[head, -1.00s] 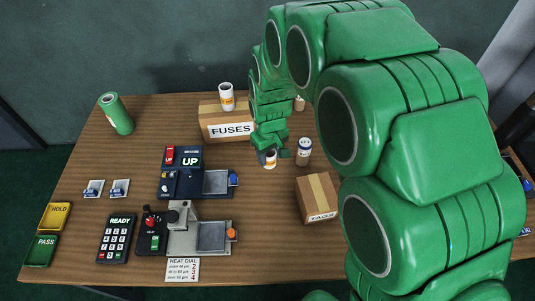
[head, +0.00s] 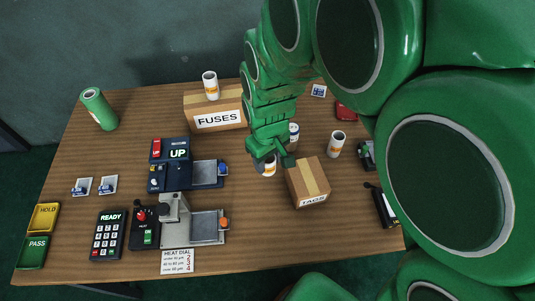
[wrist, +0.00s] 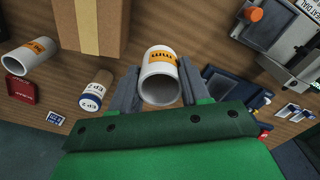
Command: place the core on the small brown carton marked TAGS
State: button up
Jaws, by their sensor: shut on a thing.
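My gripper (head: 270,160) is shut on a white core with an orange label (head: 269,169). In the wrist view the core (wrist: 160,75) sits between the two grey fingers (wrist: 160,92), its open end facing the camera. The small brown carton marked TAGS (head: 309,183) stands on the table just right of my gripper in the head view. In the wrist view the carton (wrist: 90,28) is up and left of the core, apart from it. My gripper partly hides the core in the head view.
Another orange-labelled core (head: 336,144) stands right of the TAGS carton. The FUSES carton (head: 215,111) bears a third core (head: 210,85). Dark machines (head: 182,165) stand at left.

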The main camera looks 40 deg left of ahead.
jog(key=s+d+r+m, duration=0.15)
jog(key=d+r, duration=0.25)
jog(key=d, duration=0.5)
jog(key=s+d+r+m, duration=0.1)
jog(key=d+r+m, duration=0.1)
jog(key=d+r, duration=0.5)
send_over(308, 176)
jog(key=shift+s+d+f, duration=0.1)
jog(key=shift+f, duration=2.95)
jog(key=shift+s+d+f, duration=0.1)
jog(key=shift+f, duration=2.9)
jog(key=shift+w+a+f, duration=0.15)
jog(key=shift+a+f, duration=0.05)
jog(key=shift+f, duration=1.6)
jog(key=o, duration=1)
jog(key=shift+f, duration=0.1)
